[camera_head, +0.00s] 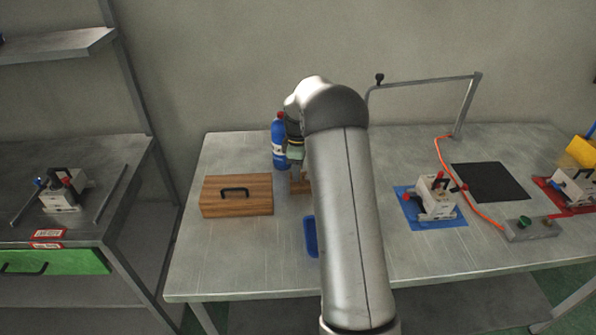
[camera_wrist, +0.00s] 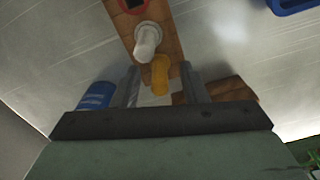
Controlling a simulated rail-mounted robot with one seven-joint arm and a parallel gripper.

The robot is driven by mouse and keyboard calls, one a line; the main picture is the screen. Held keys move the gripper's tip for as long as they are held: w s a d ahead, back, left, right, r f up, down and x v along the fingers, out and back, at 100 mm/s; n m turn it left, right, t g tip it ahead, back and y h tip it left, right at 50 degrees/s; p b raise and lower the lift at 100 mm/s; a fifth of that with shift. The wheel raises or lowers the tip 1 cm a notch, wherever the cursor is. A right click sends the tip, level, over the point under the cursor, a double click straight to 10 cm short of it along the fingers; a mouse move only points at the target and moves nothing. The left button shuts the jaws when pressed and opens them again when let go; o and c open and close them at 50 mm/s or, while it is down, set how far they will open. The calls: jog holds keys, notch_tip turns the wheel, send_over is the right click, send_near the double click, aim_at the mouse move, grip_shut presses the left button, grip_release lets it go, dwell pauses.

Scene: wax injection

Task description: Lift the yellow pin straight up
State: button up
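The yellow pin (camera_wrist: 160,75) shows in the wrist view, close to a white pin (camera_wrist: 147,41) on a narrow wooden holder (camera_wrist: 122,22). My gripper (camera_wrist: 160,82) is open, with one finger on each side of the yellow pin. A gap shows between the pin and each finger. The pin's lower end and how it sits in the holder cannot be made out. In the head view my arm hides the pin and most of the gripper; only a bit of the wooden holder (camera_head: 300,186) shows beside the arm.
A blue bottle (camera_head: 279,146) stands close behind the holder. A wooden box with a black handle (camera_head: 237,196) sits to the left. A blue tray (camera_head: 311,238) is partly hidden by my arm. A mould on a blue mat (camera_head: 412,215) stands to the right.

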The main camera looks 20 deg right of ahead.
grip_shut()
